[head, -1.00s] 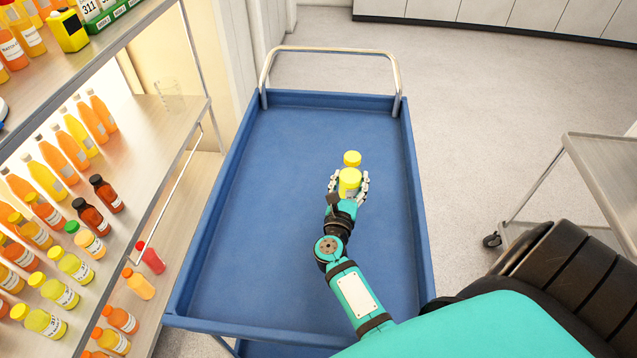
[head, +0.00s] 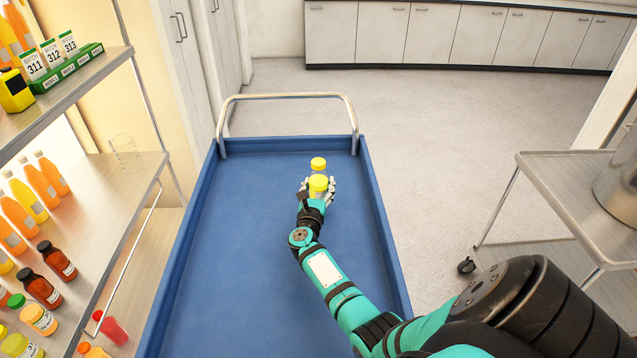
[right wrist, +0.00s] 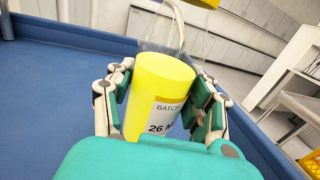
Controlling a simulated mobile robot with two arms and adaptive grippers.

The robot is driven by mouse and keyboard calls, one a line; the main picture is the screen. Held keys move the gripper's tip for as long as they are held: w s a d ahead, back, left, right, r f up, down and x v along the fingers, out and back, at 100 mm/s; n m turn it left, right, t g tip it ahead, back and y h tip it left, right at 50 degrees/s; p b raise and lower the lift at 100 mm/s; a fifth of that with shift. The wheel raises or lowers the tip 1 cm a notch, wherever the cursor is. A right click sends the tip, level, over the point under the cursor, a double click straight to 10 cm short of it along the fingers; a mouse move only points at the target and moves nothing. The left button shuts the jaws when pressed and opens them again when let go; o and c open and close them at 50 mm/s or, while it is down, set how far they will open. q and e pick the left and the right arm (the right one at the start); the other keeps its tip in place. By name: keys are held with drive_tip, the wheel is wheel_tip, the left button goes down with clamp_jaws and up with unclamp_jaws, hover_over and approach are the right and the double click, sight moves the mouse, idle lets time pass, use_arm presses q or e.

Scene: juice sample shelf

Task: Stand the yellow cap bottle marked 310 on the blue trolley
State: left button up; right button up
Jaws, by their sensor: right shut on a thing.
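My right gripper (head: 318,188) is over the right, far part of the blue trolley (head: 225,270). It is shut around a yellow-capped bottle (head: 318,182). In the right wrist view the fingers (right wrist: 160,105) flank this bottle (right wrist: 150,90), which carries a white label reading "BATCH" and "26"; the number 310 cannot be read. I cannot tell whether its base touches the trolley. My left gripper is out of view.
The trolley has a raised rim and a metal handle (head: 287,97) at its far end; its left and middle bed is clear. A shelf (head: 130,185) of juice bottles stands left. A grey cart (head: 570,180) with a metal pot stands right.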

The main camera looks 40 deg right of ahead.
sight(319, 193)
drive_tip(key=f+b, duration=0.2)
drive_tip(key=f, duration=0.1)
drive_tip(key=shift+w+d+f+b, duration=0.35)
drive_tip(key=shift+w+d+b, duration=0.05)
drive_tip(key=shift+r, duration=0.1)
drive_tip(key=shift+s, duration=0.1)
drive_tip(key=o, duration=1.5)
drive_tip(key=shift+a, duration=0.1)
drive_tip(key=shift+o, duration=0.2)
